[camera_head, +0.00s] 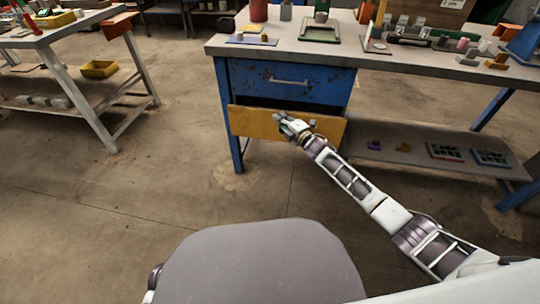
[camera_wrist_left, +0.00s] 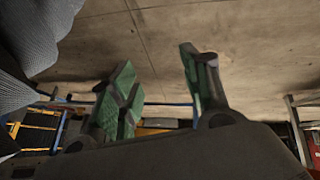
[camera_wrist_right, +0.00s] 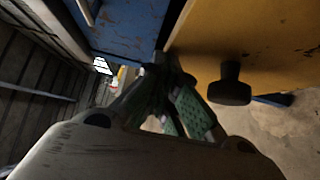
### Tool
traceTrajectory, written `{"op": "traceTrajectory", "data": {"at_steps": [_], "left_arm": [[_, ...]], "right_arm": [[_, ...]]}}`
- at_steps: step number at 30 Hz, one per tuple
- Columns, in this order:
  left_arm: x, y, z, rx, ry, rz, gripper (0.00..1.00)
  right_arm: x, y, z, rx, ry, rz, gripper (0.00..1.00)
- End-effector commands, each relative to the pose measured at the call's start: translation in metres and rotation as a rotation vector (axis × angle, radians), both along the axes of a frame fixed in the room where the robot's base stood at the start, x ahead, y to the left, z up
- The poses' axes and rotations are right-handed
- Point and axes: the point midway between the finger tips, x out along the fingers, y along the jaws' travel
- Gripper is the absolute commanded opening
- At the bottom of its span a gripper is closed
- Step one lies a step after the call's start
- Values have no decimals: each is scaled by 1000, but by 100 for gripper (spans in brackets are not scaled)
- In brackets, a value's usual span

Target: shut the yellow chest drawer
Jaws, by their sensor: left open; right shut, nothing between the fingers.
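The yellow drawer (camera_head: 250,123) is the lower one in the blue chest under the workbench. In the head view its front stands out a little from the blue drawer front above. My right gripper (camera_head: 283,122) is at the top edge of the yellow front, near its middle.
The blue drawer (camera_head: 288,84) above has a metal handle. The workbench top (camera_head: 285,47) carries tools and boxes. A low shelf (camera_head: 395,150) right of the chest holds small items. Another table (camera_head: 60,35) stands at left with a yellow bin (camera_head: 99,69). The floor between is clear.

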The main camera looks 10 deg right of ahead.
Motion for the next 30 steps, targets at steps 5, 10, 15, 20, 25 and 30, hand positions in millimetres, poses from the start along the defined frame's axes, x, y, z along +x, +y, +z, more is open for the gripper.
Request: {"op": "traceTrajectory", "data": {"at_steps": [5,10,15,20,25,30], "left_arm": [[-9,-2,-24,-16,4,11,47],[-8,-3,-31,-30,-11,21,47],[-7,-4,-32,-40,-23,26,47],[-7,-4,-33,-40,-23,27,47],[-7,-4,-33,-39,-22,27,47],[-7,-4,-33,-39,-21,27,47]], "right_arm": [[19,-7,-1,-2,-1,-1,0],[31,-10,0,0,-1,0,0],[36,-12,0,0,0,0,0],[37,-12,0,0,0,0,0],[37,-12,0,0,0,0,0],[37,-12,0,1,0,0,0]]}}
